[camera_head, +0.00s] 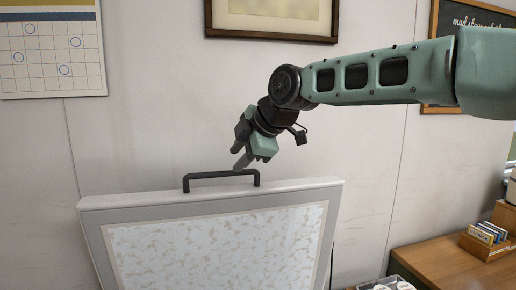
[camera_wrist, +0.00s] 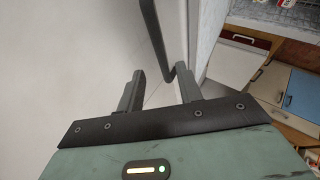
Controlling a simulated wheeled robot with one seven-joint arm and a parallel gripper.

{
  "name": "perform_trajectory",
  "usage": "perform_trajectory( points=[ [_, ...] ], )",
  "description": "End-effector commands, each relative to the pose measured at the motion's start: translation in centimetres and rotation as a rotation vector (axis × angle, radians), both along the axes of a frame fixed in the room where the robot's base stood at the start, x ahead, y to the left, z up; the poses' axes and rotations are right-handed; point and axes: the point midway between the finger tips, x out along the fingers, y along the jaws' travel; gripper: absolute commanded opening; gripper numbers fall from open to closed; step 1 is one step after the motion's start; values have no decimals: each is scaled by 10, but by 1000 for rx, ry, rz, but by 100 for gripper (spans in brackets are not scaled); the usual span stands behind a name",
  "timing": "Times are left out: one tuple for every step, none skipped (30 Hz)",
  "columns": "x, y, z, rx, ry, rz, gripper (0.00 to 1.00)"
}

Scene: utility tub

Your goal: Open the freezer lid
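The freezer lid (camera_head: 150,201) is raised and stands steeply in the head view, with its frost-patterned inner panel (camera_head: 215,250) facing the camera. A black bar handle (camera_head: 220,175) sticks up from its top edge. My gripper (camera_head: 239,160) is just above the right part of the handle, pointing down and left. In the wrist view my gripper (camera_wrist: 160,80) has its two fingers apart with a gap between them. The handle (camera_wrist: 158,38) shows there beyond the fingers, its bend near the right fingertip. I cannot tell if they touch. Nothing is held. The freezer body is not clearly visible.
The wall stands close behind the lid, with a calendar (camera_head: 50,50) and a framed picture (camera_head: 270,15). A wooden counter (camera_head: 435,262) with a small box of packets (camera_head: 487,240) is at right. Cabinet doors (camera_wrist: 270,82) show at right in the wrist view.

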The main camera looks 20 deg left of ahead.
Motion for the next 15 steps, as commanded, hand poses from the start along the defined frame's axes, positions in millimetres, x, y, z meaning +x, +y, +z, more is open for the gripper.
perform_trajectory(
  points=[
    [-3,-9,5,2,-3,-2,36],
    [-5,-13,10,2,-3,-2,36],
    [-8,-19,16,1,-3,-2,36],
    [-10,-23,21,3,-3,-3,36],
    [-12,-27,26,2,-2,-3,36],
    [-15,-32,31,2,-2,-3,36],
    [-16,-35,35,2,-2,-3,36],
    [-18,-39,39,1,-3,-2,36],
    [-20,-42,43,2,-2,-2,36],
    [-21,-44,47,2,-1,-1,36],
    [-22,-47,49,1,-1,-1,36],
    [-23,-49,52,1,-1,-1,36],
    [-24,-50,54,1,-1,-1,36],
    [-25,-52,56,1,-1,0,36],
    [-25,-53,57,0,0,0,36]
  ],
)
